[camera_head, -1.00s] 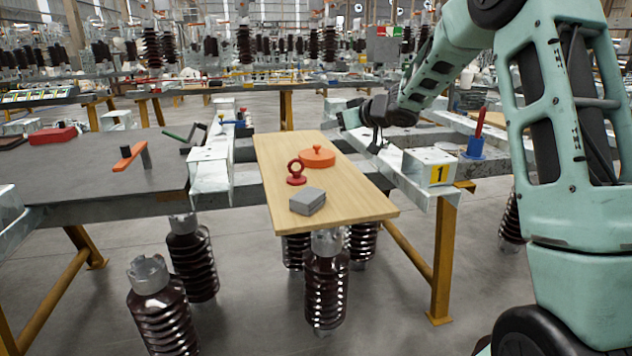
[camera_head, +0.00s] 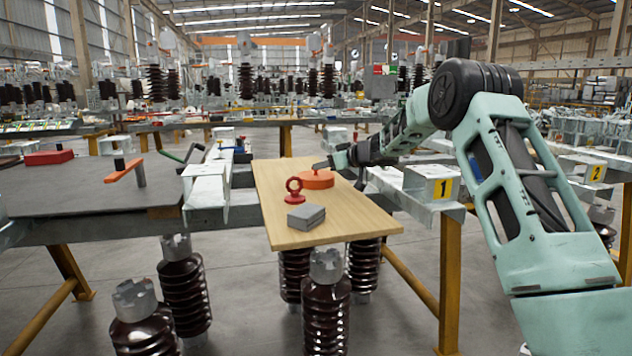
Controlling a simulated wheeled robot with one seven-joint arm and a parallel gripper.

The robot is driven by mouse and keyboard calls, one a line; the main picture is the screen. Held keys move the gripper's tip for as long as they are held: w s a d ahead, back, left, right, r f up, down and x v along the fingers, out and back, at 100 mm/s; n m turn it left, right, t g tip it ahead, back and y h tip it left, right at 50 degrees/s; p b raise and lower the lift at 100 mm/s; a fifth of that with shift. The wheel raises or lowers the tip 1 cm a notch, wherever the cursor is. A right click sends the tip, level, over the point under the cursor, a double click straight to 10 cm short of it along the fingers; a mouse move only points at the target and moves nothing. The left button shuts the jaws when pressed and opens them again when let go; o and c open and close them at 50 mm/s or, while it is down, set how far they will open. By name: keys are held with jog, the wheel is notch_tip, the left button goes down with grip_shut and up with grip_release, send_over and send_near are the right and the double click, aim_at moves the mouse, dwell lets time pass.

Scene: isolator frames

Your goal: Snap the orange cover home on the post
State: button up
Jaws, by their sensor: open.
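The cover still lies on the board. Several brown ribbed insulator posts with grey metal caps stand below and in front of the board, one of them a front post (camera_head: 326,300). I cannot tell which post the cover belongs to.
A grey table (camera_head: 80,195) at left bears an orange bar (camera_head: 124,171) by a short grey post. A steel block marked 1 (camera_head: 430,182) sits at right.

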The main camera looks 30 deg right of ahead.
aim_at(316, 175)
jog(key=shift+d+b+x, duration=0.15)
jog(key=shift+b+x, duration=0.3)
jog(key=shift+x, duration=0.95)
jog(key=shift+d+b+x, duration=0.2)
jog(key=shift+b+x, duration=0.2)
jog(key=shift+x, duration=1)
jog(key=shift+w, duration=0.1)
jog(key=c, duration=1)
